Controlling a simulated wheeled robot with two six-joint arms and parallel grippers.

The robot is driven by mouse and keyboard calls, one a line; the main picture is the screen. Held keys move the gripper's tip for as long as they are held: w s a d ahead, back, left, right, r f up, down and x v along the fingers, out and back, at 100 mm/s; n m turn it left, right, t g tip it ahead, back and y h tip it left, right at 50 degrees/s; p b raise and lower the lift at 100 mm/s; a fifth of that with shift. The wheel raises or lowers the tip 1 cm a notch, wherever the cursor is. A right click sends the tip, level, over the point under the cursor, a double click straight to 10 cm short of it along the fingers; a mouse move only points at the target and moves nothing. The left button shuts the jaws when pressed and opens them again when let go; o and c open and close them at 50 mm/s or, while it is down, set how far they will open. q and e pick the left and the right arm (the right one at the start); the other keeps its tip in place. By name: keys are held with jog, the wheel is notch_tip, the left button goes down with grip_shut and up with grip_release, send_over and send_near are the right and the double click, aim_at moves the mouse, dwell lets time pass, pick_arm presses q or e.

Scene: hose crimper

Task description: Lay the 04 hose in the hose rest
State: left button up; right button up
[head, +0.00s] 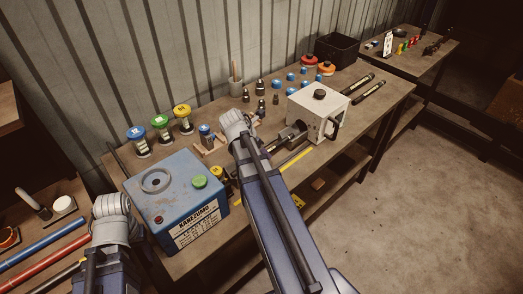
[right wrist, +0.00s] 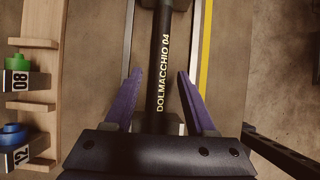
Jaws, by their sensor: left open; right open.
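The black hose (right wrist: 160,85), printed "DOLMACCHIO 04", runs lengthwise in the right wrist view. My right gripper (right wrist: 184,74) is open, its two purple fingers on either side of the hose with gaps. The hose's near end is hidden behind the gripper body. In the head view my right arm covers most of that spot. I cannot tell for sure which part is the hose rest.
A blue machine (head: 175,200) with a green button stands at the bench's near left. A white box-shaped device (head: 318,112) stands right of my right wrist. A wooden rack (right wrist: 38,80) with parts marked 08 and 12 is left of the hose. Small fittings stand behind.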

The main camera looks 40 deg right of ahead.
jog(key=p+v, duration=0.6)
jog(key=v, duration=0.1)
jog(key=shift+d+r, duration=0.1)
jog(key=shift+r, duration=0.05)
jog(key=shift+a+r+p, duration=0.25)
jog(key=shift+p, duration=0.2)
jog(key=shift+f, duration=0.1)
jog(key=shift+s, duration=0.15)
